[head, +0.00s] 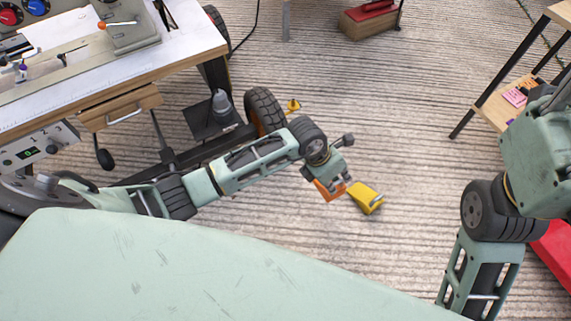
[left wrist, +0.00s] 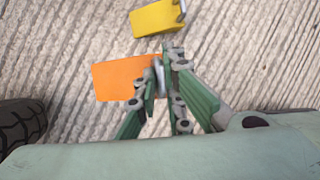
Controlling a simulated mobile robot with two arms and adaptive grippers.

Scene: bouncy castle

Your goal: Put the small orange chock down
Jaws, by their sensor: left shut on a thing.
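The small orange chock (head: 327,190) is at the tip of my left gripper (head: 338,182), low over the ribbed floor in the head view. In the left wrist view the orange chock (left wrist: 118,78) sticks out to the left of the fingers. My left gripper (left wrist: 163,78) is shut on its right end. I cannot tell whether the chock touches the floor. Part of it is hidden by the fingers in the head view. My right gripper is out of view; only links of my right arm show.
A yellow chock (head: 366,198) lies on the floor just right of the orange one, apart from it in the left wrist view (left wrist: 156,17). A black wheel (head: 264,110) and a small yellow thing (head: 293,105) are behind my left arm. Floor between the gripper and my right arm is clear.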

